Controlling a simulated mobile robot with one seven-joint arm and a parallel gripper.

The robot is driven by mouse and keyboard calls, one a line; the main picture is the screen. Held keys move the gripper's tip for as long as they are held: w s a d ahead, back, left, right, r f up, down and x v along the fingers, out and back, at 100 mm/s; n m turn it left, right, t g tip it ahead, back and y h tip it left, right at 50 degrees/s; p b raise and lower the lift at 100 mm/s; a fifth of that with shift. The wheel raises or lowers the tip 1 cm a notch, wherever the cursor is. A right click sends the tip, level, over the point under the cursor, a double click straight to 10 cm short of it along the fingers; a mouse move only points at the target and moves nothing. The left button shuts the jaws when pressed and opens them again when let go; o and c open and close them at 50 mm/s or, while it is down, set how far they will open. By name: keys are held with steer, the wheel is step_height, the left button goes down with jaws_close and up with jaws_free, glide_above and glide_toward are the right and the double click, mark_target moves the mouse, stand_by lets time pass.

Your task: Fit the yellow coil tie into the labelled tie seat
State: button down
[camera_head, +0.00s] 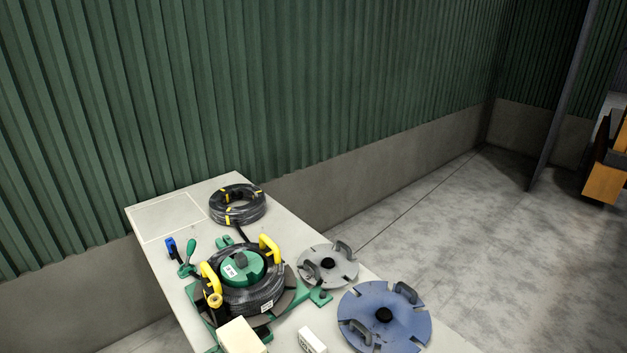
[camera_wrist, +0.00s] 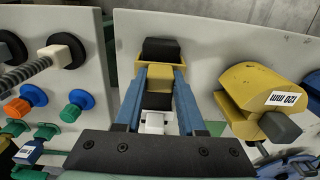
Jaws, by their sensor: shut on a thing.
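In the wrist view, my gripper (camera_wrist: 158,84) has its two blue fingers closed on a yellow piece (camera_wrist: 158,72), which looks like the yellow coil tie. Black parts show above and below the yellow piece, and a small white part lies between the fingers. The piece is in front of a pale panel; I cannot tell whether it touches anything there. In the head view, a black hose coil (camera_head: 256,297) sits around a green hub (camera_head: 238,267) with yellow handles. I cannot pick out the labelled tie seat. My gripper is not clear in the head view.
In the wrist view, a yellow block (camera_wrist: 258,93) with a "120 mm" label is at right, and orange and blue knobs (camera_wrist: 80,98) are at left. On the table (camera_head: 150,210), another coil (camera_head: 237,215), a grey disc (camera_head: 315,280) and a blue disc (camera_head: 405,325) lie around the hub.

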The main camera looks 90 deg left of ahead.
steer(key=shift+r+p, duration=1.75)
steer(key=shift+r, duration=0.1)
step_height(320, 180, up, 5)
steer(key=p, duration=0.5)
steer(key=shift+r+p, duration=0.3)
steer(key=shift+r, duration=0.35)
